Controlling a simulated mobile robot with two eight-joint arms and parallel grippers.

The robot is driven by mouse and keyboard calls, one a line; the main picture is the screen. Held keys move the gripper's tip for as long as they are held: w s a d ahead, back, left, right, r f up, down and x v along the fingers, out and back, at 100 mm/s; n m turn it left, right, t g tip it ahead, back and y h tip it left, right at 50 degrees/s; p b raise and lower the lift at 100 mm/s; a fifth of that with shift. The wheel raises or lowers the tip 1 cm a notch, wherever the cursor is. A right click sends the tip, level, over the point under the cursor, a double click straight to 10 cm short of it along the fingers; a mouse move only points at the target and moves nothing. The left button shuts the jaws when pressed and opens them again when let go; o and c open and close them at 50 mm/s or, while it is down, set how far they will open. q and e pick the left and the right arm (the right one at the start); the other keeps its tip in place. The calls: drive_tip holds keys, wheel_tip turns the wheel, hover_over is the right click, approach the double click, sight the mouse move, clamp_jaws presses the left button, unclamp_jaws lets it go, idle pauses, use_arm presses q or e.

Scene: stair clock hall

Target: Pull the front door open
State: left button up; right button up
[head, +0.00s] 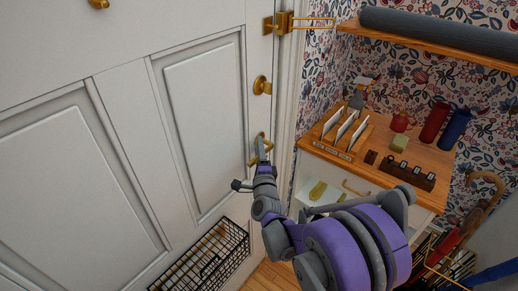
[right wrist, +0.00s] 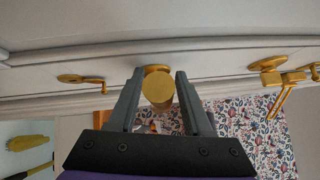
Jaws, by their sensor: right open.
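The white front door (head: 204,120) fills the left of the head view and looks shut against its frame. Its brass handle (head: 252,161) is on the right side of the door, below a brass lock fitting (head: 262,86). My right gripper (head: 262,148) is at the handle, hiding part of it. In the right wrist view, the round brass end of the handle (right wrist: 158,90) shows between the two fingers of my right gripper (right wrist: 160,76). The fingers are apart, with a small gap visible on each side. My left gripper is not in view.
A brass door guard (head: 285,22) sits at the door's upper right edge, its bar pointing right. A wire basket (head: 212,262) is low on the door. Right of the door stands a wood-topped cabinet (head: 375,170) with a letter rack (head: 338,136), beneath a shelf (head: 430,42).

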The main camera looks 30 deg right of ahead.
clamp_jaws()
idle(1.4)
